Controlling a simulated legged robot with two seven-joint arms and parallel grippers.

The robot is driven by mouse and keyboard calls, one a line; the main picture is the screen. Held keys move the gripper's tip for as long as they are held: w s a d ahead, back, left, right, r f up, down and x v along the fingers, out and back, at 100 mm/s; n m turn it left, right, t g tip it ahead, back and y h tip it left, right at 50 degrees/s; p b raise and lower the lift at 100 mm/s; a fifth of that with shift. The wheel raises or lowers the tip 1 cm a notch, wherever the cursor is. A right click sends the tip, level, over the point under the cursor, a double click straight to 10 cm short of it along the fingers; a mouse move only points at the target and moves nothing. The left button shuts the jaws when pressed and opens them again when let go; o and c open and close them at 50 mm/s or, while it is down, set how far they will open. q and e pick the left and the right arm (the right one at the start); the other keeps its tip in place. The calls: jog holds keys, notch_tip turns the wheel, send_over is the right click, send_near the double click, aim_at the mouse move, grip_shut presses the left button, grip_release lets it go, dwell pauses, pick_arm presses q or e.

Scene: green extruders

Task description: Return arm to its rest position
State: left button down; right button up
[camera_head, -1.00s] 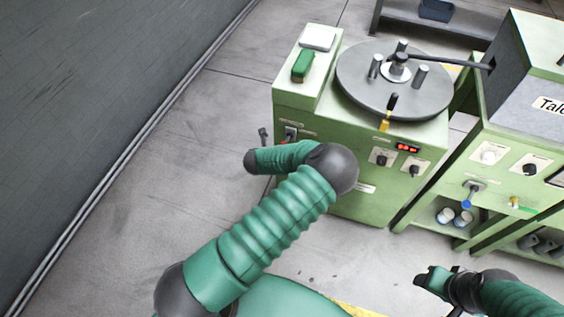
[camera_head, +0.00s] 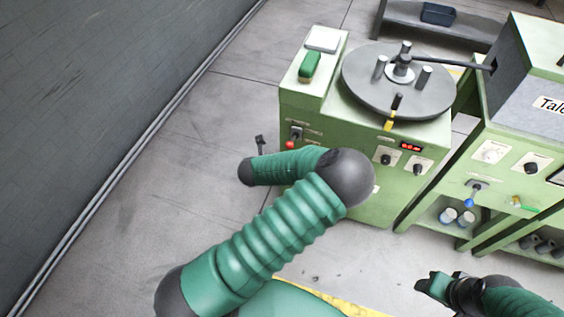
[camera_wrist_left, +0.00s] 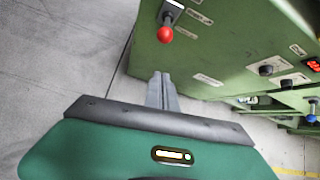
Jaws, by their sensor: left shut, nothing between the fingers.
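My left arm (camera_head: 275,235) comes in from the bottom left, with its elbow bent in front of the green machine (camera_head: 345,190). My left gripper (camera_head: 259,140) is mostly hidden behind the forearm; only a small dark part shows just left of the machine. In the left wrist view, its fingers (camera_wrist_left: 162,92) are shut and empty, apart from the red-knobbed lever (camera_wrist_left: 165,34) on the machine's green side. The red knob also shows in the head view (camera_head: 290,145). My right gripper (camera_head: 426,284) is low on the right over the floor; its jaw state is unclear.
A grey disc (camera_head: 425,98) with upright pegs sits on the machine, beside a green handle (camera_head: 310,66). A second green machine (camera_head: 510,150) stands at the right, with cups (camera_head: 457,217) on its lower shelf. A dark wall (camera_head: 90,110) is at the left, with bare floor between.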

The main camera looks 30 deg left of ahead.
pick_arm(q)
jog(key=s+d+r+n+g+p, duration=0.2)
jog(key=s+d+r+n+p, duration=0.1)
jog(key=r+n, duration=0.4)
jog(key=s+d+r+n+g+p, duration=0.2)
jog(key=s+d+r+n+p, duration=0.2)
jog(key=s+r+n, duration=0.4)
jog(key=s+d+r+n+g+h+p, duration=0.1)
jog(key=s+d+r+n+p, duration=0.3)
jog(key=n, duration=1.2)
notch_tip(320, 180, up, 4)
jog(key=shift+s+d+f+n+g, duration=0.15)
jog(key=shift+s+d+n+g, duration=0.2)
jog(key=shift+s+d, duration=0.65)
